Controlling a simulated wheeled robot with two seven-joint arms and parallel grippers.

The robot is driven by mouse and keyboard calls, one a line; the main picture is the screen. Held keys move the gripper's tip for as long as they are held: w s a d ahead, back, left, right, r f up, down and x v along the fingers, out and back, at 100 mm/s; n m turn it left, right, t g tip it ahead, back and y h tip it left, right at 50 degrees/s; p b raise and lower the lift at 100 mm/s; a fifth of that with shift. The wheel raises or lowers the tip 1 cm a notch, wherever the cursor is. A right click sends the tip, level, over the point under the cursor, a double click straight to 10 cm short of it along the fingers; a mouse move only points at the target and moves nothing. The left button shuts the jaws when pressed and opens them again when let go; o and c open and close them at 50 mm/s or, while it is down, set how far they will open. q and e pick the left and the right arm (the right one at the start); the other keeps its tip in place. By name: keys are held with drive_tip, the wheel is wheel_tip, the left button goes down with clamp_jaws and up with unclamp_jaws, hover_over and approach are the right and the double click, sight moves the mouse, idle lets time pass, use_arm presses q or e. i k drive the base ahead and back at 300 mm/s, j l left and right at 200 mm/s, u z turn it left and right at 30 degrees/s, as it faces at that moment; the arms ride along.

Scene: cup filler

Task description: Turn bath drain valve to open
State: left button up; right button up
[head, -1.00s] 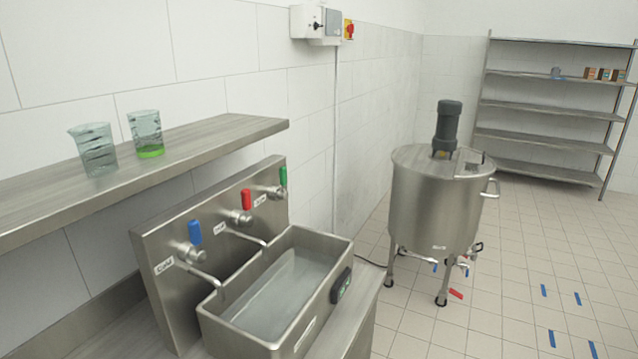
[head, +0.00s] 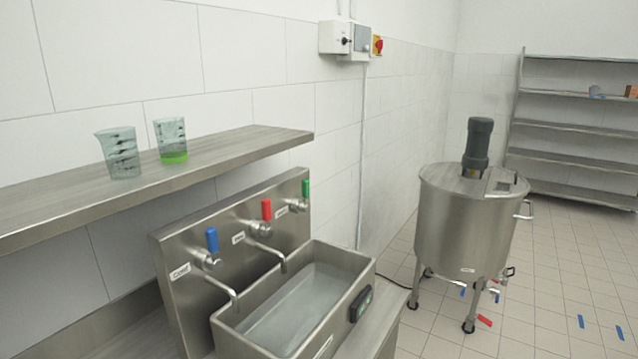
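The steel bath (head: 366,290) stands on the bench, with water (head: 300,305) in it. On the panel behind it are three valves with upright handles: blue (head: 212,240) on the left, red (head: 267,210) in the middle and green (head: 306,189) on the right. The blue and red valves have spouts over the bath. Each valve has a small label, too small to read surely. I cannot tell which valve is the bath drain. Neither gripper is in view.
A steel tank (head: 462,220) on legs stands at the right. The tiled floor (head: 545,270) right of it is mostly clear.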

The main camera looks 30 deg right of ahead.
sight(304, 206)
drive_tip(key=l+u, duration=0.1)
drive_tip(key=l, duration=0.55)
drive_tip(key=k+l+u, duration=0.1)
drive_tip(key=l, duration=0.55)
drive_tip(key=k, duration=0.05)
